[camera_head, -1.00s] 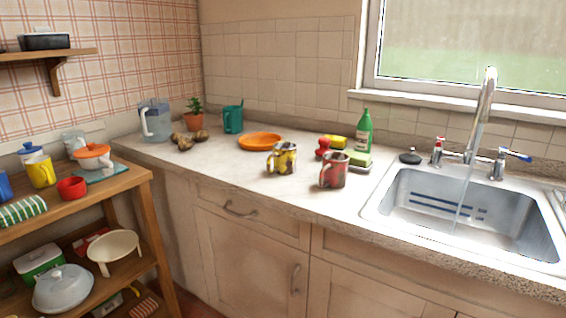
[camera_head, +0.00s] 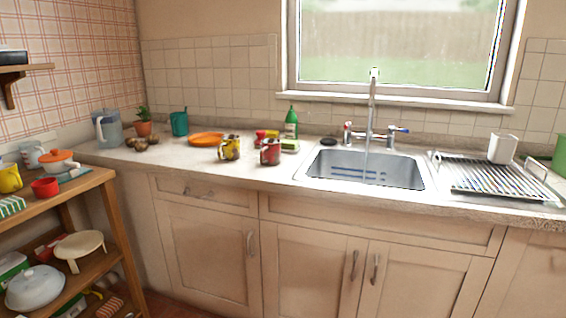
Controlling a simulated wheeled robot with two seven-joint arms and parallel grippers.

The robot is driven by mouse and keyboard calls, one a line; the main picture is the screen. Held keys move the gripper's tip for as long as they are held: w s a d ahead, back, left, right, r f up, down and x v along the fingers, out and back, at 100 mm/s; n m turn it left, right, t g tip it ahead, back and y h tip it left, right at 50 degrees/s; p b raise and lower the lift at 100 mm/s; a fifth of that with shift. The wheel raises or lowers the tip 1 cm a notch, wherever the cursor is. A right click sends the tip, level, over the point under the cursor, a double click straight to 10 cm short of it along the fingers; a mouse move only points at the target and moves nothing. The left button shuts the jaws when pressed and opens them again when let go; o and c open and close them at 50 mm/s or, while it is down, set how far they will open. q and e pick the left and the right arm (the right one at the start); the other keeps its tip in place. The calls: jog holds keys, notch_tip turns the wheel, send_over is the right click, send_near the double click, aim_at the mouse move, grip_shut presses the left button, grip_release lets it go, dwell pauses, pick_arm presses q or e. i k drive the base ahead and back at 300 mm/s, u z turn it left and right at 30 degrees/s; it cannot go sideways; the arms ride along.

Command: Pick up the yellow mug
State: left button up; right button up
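A yellow mug with dark patches (camera_head: 230,148) stands upright on the countertop, left of the sink. A red mug with patches (camera_head: 270,152) stands just to its right. A plain yellow mug (camera_head: 9,179) is on the top of the wooden shelf unit at the far left, partly cut off by the picture's edge. Neither of my grippers shows in the head view.
The countertop (camera_head: 190,168) also holds an orange plate (camera_head: 206,139), a teal cup (camera_head: 179,123), a clear jug (camera_head: 108,129), a potted plant (camera_head: 143,127) and a green bottle (camera_head: 291,122). Right are the sink (camera_head: 362,168) with running water and a dish rack (camera_head: 495,178).

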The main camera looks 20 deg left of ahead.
aim_at(230, 145)
jog(key=u, duration=1.2)
jog(key=i, duration=0.9)
jog(key=z, duration=0.15)
